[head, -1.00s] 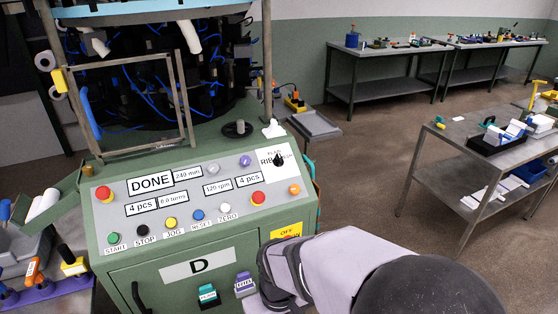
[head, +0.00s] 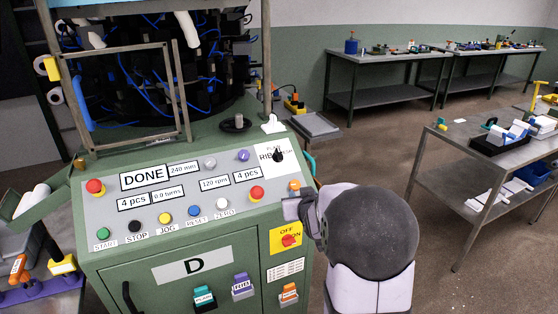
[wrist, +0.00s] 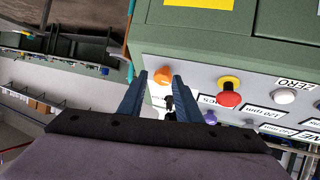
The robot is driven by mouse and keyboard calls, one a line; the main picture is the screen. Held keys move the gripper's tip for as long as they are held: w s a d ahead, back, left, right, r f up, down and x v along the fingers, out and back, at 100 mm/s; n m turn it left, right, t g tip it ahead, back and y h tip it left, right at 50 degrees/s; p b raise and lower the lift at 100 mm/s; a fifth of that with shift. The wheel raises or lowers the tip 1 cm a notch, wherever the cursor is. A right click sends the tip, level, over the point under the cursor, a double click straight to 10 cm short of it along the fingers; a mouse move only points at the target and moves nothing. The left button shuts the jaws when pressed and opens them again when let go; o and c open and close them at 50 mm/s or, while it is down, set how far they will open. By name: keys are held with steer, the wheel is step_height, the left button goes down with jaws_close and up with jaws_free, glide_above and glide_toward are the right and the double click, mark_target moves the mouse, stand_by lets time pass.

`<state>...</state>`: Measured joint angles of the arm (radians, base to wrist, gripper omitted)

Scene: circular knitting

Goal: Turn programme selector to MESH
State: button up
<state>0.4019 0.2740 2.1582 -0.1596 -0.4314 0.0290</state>
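The programme selector (head: 277,155) is a small black knob on a white plate at the upper right of the green machine's sloping panel. The lettering RIB shows left of the knob; the other labels are small or partly covered, and I cannot tell exactly where the knob points. In the wrist view the selector (wrist: 168,103) appears dark, in the gap between my fingers. My gripper (wrist: 160,78) is open and empty, its two blue-grey fingers apart. In the head view my gripper (head: 292,207) is at the panel's right edge, below the selector and apart from it.
An orange button (head: 294,186) and a red button (head: 256,193) sit close to the gripper. The yellow power switch plate (head: 289,239) is just below. A purple button (head: 243,155) is left of the selector. A grey side tray (head: 316,126) stands behind right.

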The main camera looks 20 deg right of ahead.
steer(key=w+d+r+t+p, duration=0.1)
steer(key=w+d+r+t, duration=0.1)
steer(key=w, duration=0.1)
steer(key=n+t+y+p, duration=0.2)
steer(key=t+p, duration=0.1)
glide_toward(280, 153)
steer(key=shift+w+d+f, duration=0.25)
steer(key=shift+w+d, duration=0.3)
steer(key=shift+d, duration=0.05)
steer(key=shift+w+d+f, duration=0.25)
steer(key=shift+w+d, duration=0.25)
steer(key=shift+d, duration=0.1)
steer(key=shift+w+a+r+n+t+y, duration=0.25)
steer(key=shift+w+a+n+t+y, duration=0.25)
steer(key=shift+y, duration=0.6)
steer(key=shift+w+a+p, duration=0.1)
steer(key=shift+w+p, duration=1.35)
steer(key=shift+w, duration=2.25)
jaws_close()
